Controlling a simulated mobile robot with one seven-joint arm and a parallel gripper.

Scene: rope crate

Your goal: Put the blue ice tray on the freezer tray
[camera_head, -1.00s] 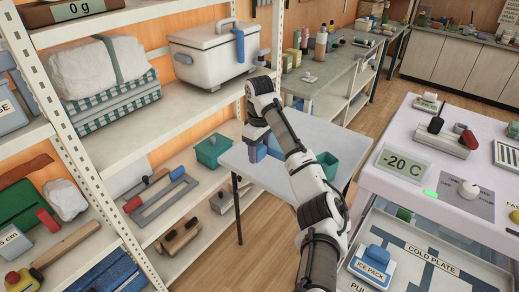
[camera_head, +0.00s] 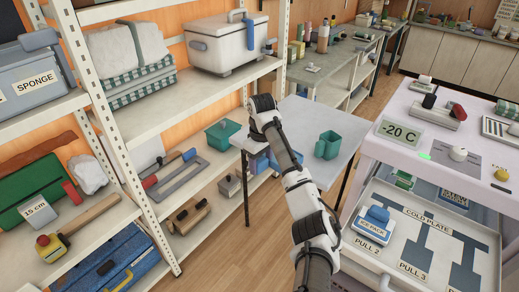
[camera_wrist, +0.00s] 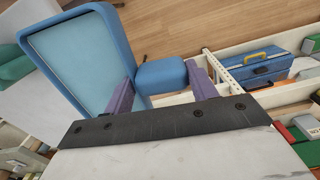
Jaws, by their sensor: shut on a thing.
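My gripper (camera_wrist: 160,74) is shut on the blue block-shaped handle of the blue ice tray (camera_wrist: 85,55). Its purple fingers lie on either side of the handle. The tray has a raised blue rim and a paler flat inside. In the head view, parts of the blue tray (camera_head: 259,164) show beside my wrist, in front of the small grey table; my arm hides the rest. The freezer tray (camera_head: 397,240) is the pale pulled-out drawer at the lower right, with grey cold-plate markings. A blue ice pack (camera_head: 374,226) stands on its left part.
A teal mug (camera_head: 328,145) stands on the small grey table (camera_head: 310,120). Loaded shelves (camera_head: 190,90) fill the left side. The pale freezer top (camera_head: 405,153) overhangs the drawer's back. Bare floor (camera_head: 225,245) lies between shelves and drawer.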

